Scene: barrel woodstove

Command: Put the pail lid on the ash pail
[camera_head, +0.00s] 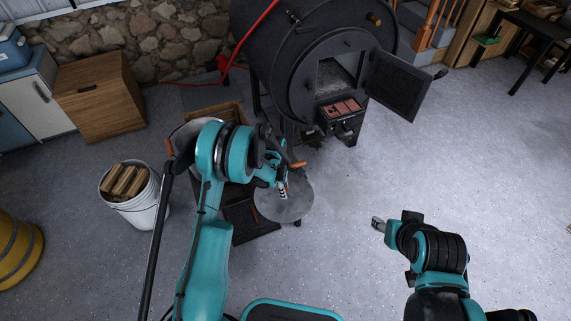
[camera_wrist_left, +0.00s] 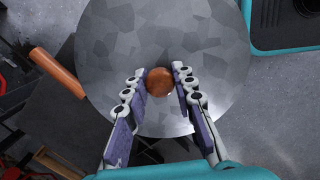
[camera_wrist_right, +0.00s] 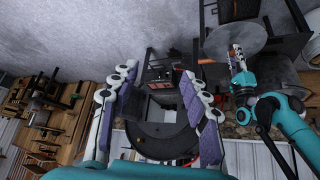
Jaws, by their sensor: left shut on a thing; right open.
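The pail lid is a round grey metal disc (camera_head: 285,205) with a brown wooden knob (camera_wrist_left: 159,82). My left gripper (camera_head: 282,188) is shut on the knob, one finger on each side in the left wrist view, and holds the lid near the front of the stove. A grey metal pail (camera_head: 181,136), which looks like the ash pail, stands left of the lid, largely hidden behind my left arm. The lid is apart from it. The lid also shows in the right wrist view (camera_wrist_right: 236,40). My right gripper (camera_head: 379,224) is open and empty over bare floor.
The black barrel stove (camera_head: 275,55) stands at the back with its door (camera_head: 398,86) open. A white bucket of firewood (camera_head: 146,212) is at the left. A wooden cabinet (camera_head: 100,98) stands behind it. A wooden handle (camera_head: 298,164) is close to the lid. Floor at the right is clear.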

